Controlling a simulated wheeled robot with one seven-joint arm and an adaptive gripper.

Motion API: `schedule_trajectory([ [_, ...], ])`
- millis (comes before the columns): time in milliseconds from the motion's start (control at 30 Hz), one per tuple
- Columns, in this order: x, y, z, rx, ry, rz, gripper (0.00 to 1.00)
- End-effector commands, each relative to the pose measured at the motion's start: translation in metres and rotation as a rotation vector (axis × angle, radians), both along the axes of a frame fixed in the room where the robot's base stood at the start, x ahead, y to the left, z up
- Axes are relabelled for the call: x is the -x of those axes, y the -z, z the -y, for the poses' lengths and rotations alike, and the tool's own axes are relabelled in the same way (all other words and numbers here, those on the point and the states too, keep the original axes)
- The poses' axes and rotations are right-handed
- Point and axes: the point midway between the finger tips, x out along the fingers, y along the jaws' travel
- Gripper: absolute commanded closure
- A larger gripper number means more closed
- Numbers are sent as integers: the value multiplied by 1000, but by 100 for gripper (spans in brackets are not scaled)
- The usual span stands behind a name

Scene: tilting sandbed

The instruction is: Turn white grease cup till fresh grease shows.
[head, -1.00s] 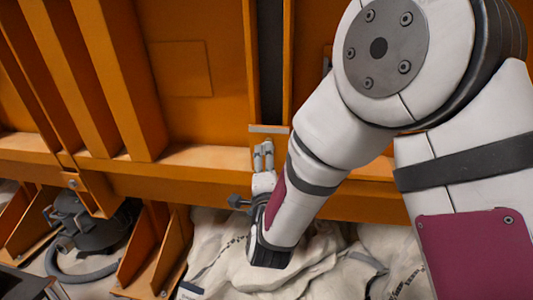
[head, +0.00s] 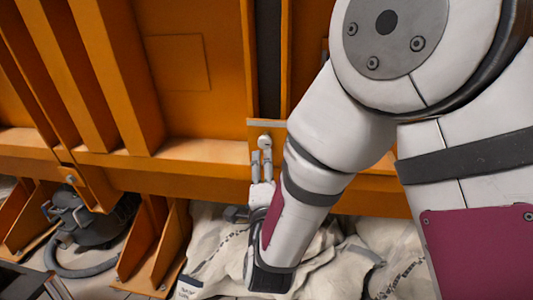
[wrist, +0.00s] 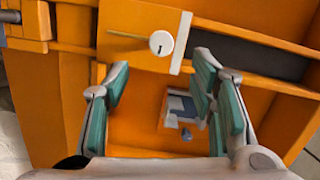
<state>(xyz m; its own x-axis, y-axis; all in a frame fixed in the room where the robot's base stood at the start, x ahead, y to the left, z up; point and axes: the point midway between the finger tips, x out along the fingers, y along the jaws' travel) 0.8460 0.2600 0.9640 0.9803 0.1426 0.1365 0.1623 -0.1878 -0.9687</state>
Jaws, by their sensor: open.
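The white grease cup (head: 264,142) is a small round knob on an orange plate with a pale top edge, at the foot of a dark vertical channel. In the wrist view the cup (wrist: 161,43) shows a white round face with a small dark mark, and a thin brass-coloured rod runs left from it. My gripper (head: 261,155) is just below the cup in the head view, fingers pointing up at it. In the wrist view my open gripper (wrist: 161,72) has its teal-padded fingers spread, with the cup beyond the tips, between them. No grease can be made out.
Orange ribs and a horizontal beam (head: 205,150) surround the plate. Pale sacks (head: 215,245) lie below my forearm. A dark round device with a hose (head: 88,225) stands at lower left. A small grey-blue object (wrist: 183,107) shows between my fingers, farther back.

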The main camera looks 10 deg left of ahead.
Motion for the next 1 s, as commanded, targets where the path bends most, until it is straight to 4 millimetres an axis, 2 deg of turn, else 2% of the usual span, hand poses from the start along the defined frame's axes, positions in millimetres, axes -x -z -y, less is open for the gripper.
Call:
schedule_trajectory([
  [167, 1, 12, -5, 178, 36, -33, 49],
  [300, 4, 27, -8, 490, 92, -72, 49],
  [433, 8, 32, -9, 797, 141, -91, 49],
  [567, 14, 24, -12, 1087, 186, -88, 49],
  [700, 21, 6, -18, 1330, 228, -70, 49],
  [833, 26, -9, -23, 1469, 256, -54, 49],
  [1000, 25, -16, -25, 1536, 271, -47, 49],
])
